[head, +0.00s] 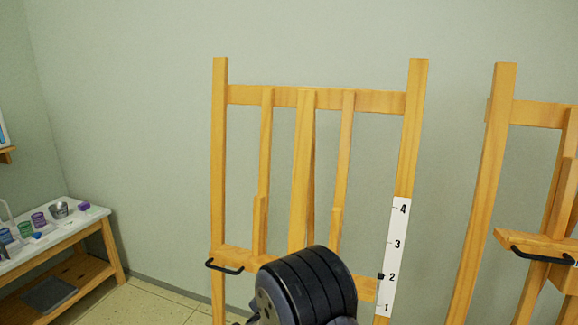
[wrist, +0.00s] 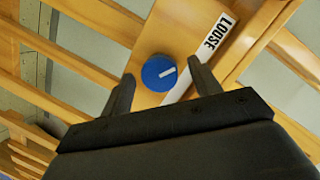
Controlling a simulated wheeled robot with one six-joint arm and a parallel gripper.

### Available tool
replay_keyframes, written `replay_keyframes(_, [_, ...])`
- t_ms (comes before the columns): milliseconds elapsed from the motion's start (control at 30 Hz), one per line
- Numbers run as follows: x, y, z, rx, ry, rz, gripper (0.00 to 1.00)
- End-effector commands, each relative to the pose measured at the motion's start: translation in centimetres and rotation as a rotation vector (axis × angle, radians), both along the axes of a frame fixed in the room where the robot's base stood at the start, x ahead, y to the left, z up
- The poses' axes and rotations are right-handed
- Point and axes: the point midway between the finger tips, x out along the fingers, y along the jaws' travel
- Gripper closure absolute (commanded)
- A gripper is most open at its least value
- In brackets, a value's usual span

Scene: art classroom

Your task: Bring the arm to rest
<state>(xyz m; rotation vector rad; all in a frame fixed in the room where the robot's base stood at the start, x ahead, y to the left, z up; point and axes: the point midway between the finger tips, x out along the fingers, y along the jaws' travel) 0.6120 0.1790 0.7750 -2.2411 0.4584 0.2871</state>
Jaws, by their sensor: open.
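My gripper (wrist: 161,72) is open in the wrist view, its two dark fingers apart. A round blue knob (wrist: 157,77) with a white mark shows between the fingertips, on a wooden part of the easel. The fingers do not grip it; how far they are from it I cannot tell. A white label beside it reads LOOSE (wrist: 215,35). In the head view my dark ribbed arm (head: 308,285) is in front of the lower part of the easel (head: 220,150). The gripper itself is hidden there.
The easel has a white scale (head: 396,260) numbered 1 to 4, with a small black pointer (head: 381,276) near 2, and a black handle (head: 225,266) at left. A second easel (head: 484,190) stands at right. A low wooden table (head: 75,232) with small pots stands left.

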Motion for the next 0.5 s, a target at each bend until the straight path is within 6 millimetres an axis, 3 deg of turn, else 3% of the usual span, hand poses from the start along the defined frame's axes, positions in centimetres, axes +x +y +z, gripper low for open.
replay_keyframes(167, [-1.8,0.6,0.8,-0.009,0.003,0.004,0.41])
replay_keyframes(500, [-7.9,2.2,3.2,-0.008,0.002,0.006,0.41])
